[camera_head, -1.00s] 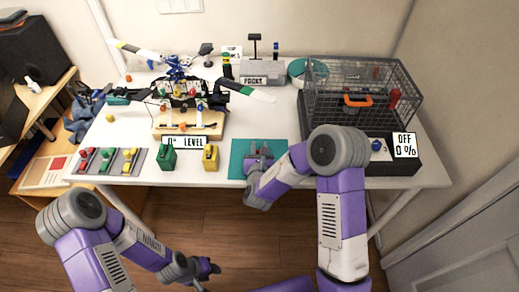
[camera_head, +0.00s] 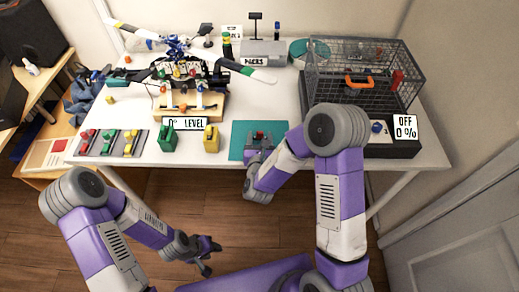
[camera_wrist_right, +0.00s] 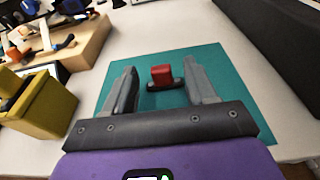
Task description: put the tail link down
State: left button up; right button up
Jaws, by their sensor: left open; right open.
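The tail link, a small red block on a dark base (camera_wrist_right: 162,75), rests on the teal mat (camera_wrist_right: 205,58). In the head view it is a small red spot (camera_head: 259,135) on the mat (camera_head: 240,130). My right gripper (camera_head: 259,144) is open at the mat's front. In the wrist view its two fingers (camera_wrist_right: 163,88) stand apart, one on each side of the link, with gaps between. My left gripper (camera_head: 209,256) is open and empty, low in front of the table, away from the link.
A yellow box (camera_head: 211,139) and a green box (camera_head: 168,137) stand left of the mat. A wire cage (camera_head: 365,80) on a black base is to the right, with an OFF 0% sign (camera_head: 404,127). The propeller frame on a wooden stand (camera_head: 190,107) is at the back left.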

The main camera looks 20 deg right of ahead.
jog(key=v, duration=0.7)
jog(key=shift+s+p, duration=0.3)
jog(key=shift+p, duration=0.1)
jog(key=shift+r, duration=0.1)
